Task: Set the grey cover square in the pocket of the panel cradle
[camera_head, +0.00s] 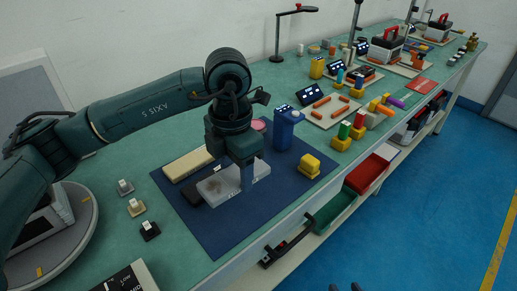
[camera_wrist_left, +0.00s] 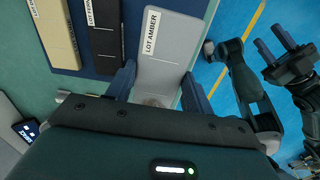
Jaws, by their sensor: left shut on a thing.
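The grey cover (camera_head: 212,186) is a flat, light grey piece over the blue mat. It also shows in the left wrist view (camera_wrist_left: 166,56), with a white "LOT AMBER" label. My left gripper (camera_wrist_left: 158,75) is shut on it, with one finger along each long side. I cannot tell whether the cover touches the mat. My right gripper (camera_wrist_left: 266,35) shows at the right of the left wrist view, empty, with its fingers apart. No pocket is clearly visible.
A cream bar (camera_head: 187,164) and a black bar (camera_wrist_left: 103,38) lie beside the cover on the blue mat (camera_head: 215,236). A yellow block (camera_head: 310,164) is at the mat's right. Green and red bins (camera_head: 371,172) line the bench front. The mat's front is clear.

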